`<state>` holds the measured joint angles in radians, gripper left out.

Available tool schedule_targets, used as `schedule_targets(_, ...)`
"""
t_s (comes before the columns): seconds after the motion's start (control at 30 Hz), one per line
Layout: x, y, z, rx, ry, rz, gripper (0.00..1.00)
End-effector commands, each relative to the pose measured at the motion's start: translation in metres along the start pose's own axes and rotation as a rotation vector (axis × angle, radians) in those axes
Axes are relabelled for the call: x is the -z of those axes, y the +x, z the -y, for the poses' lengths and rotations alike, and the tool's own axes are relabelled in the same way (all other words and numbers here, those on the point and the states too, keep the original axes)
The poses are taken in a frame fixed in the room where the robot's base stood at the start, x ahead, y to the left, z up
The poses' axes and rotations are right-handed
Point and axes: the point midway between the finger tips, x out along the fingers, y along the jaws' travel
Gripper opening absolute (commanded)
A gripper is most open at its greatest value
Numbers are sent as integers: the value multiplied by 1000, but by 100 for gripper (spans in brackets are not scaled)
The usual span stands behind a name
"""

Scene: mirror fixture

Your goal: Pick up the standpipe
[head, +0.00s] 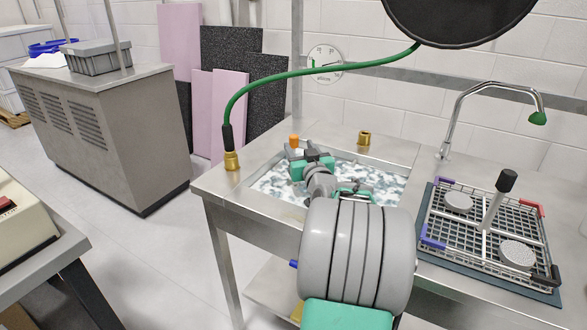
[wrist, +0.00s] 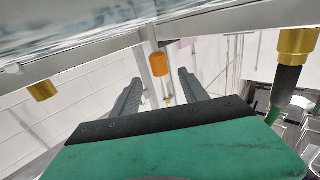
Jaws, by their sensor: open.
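An orange cylinder (head: 294,140), which I take to be the standpipe, shows at the back left of the water-filled sink (head: 262,184). Its lower part is hidden behind my gripper in the head view. My gripper (head: 297,154) is over the sink, close to the cylinder. In the wrist view, which looks upside down, the orange cylinder (wrist: 158,64) shows between the tips of my open gripper (wrist: 160,78). I see no finger clearly touching it; its distance beyond the tips is hard to tell.
A brass hose end (head: 231,161) on a green hose (head: 300,72) stands on the sink's left rim. A brass fitting (head: 364,138) sits on the back rim. A wire rack (head: 485,235) stands right, by a tap (head: 460,95). A dark round thing (head: 460,15) hangs above.

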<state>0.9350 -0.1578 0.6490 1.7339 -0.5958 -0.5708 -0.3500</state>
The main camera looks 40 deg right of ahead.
Motion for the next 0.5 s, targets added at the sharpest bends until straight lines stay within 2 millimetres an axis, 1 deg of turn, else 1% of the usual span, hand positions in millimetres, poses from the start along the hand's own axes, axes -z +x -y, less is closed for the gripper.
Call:
schedule_targets(0.13,-2,17,1,2,1,4,52)
schedule_targets(0.33,-3,55,2,3,2,5,52)
schedule_targets(0.4,-2,62,1,1,1,5,52)
schedule_targets(0.5,-2,64,1,0,2,5,52)
